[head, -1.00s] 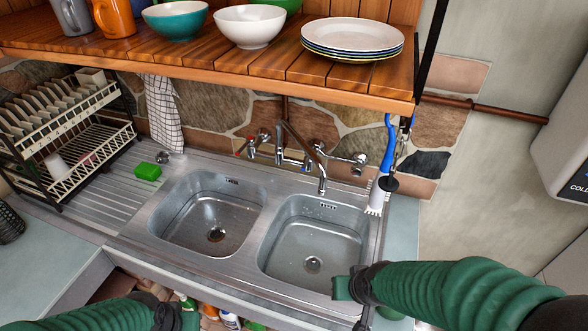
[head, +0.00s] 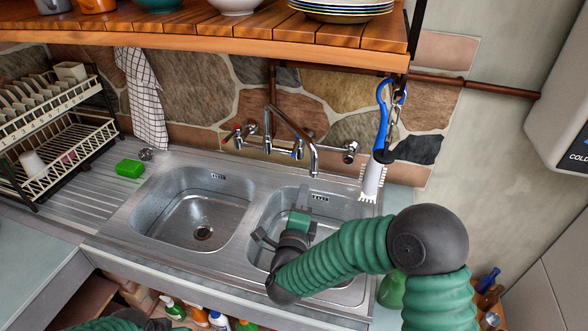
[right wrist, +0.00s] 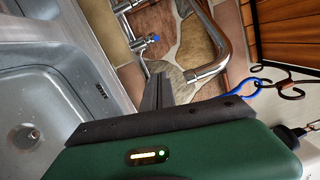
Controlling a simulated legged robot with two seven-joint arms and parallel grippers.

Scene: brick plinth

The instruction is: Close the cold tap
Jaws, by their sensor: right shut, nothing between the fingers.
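The cold tap (head: 298,149) has a blue-marked handle and sits at the right of the chrome wall mixer, behind the sinks. The blue mark also shows in the right wrist view (right wrist: 153,39). A red-marked hot tap (head: 237,134) is at the left of the mixer. The curved spout (head: 296,127) reaches forward over the sink. My right gripper (head: 304,191) is over the right basin, below and in front of the cold tap, and apart from it. Its fingers (right wrist: 158,82) are shut and empty. Part of my left arm shows at the bottom left; its gripper is out of view.
A wooden shelf (head: 200,40) with dishes overhangs the sink. A white brush (head: 372,178) hangs at the right from a blue clip (head: 383,105). A green sponge (head: 130,168) and a dish rack (head: 50,130) are at the left. The left basin (head: 192,215) is empty.

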